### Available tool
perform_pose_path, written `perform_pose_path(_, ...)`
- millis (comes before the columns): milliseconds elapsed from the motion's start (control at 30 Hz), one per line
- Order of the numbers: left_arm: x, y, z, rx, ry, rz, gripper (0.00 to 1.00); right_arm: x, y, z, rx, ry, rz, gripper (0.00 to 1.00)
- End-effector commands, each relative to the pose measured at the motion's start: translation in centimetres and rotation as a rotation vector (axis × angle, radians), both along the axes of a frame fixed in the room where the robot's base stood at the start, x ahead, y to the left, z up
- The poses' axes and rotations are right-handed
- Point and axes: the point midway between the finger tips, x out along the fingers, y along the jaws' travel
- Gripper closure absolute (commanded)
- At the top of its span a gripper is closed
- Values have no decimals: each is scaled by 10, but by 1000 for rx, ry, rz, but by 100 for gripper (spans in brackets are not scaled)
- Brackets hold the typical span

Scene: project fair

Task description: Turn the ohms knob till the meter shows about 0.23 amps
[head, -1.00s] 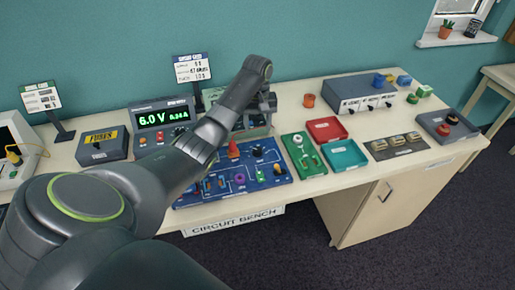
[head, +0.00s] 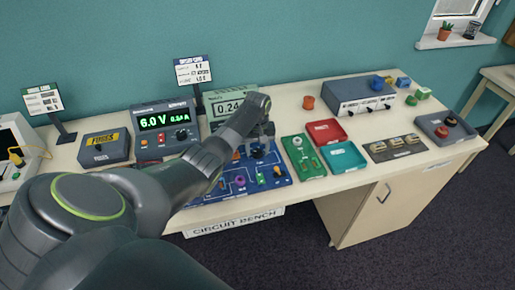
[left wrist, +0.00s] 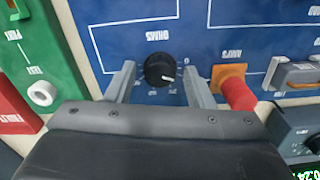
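The black ohms knob (left wrist: 160,70) is on the blue circuit board (head: 222,190), with a white mark on its face. In the left wrist view my left gripper (left wrist: 158,84) is open, with one finger on each side of the knob and a gap on both sides. In the head view my left gripper (head: 262,142) is low over the right rear of the board and partly hides the knob. The meter (head: 226,107) behind it reads about 0.24; my arm covers part of it. My right gripper is not in view.
A red plug on an orange base (left wrist: 232,86) stands close beside one finger. The power supply (head: 162,122) shows 6.0 V and about 0.24 A. A green tester board (head: 304,158) and red and teal trays (head: 345,158) lie to the right.

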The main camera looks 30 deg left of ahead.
Motion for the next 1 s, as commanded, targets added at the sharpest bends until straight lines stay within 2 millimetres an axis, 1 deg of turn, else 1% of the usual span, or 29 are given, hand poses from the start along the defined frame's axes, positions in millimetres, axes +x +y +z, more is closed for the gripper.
perform_pose_path(33,0,0,0,0,0,0,59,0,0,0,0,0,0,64)
perform_pose_path(200,0,0,0,0,0,0,81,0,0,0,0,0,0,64)
perform_pose_path(300,0,0,0,0,0,0,93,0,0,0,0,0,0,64)
perform_pose_path(433,0,0,3,-1,1,-25,93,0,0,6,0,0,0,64)
perform_pose_path(600,0,0,3,-1,2,-111,93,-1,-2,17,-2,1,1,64)
perform_pose_path(733,0,0,1,0,0,-142,93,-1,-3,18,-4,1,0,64)
perform_pose_path(967,1,0,1,1,-1,-142,93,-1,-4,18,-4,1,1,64)
perform_pose_path(1000,1,0,1,0,-1,-142,66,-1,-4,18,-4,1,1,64)
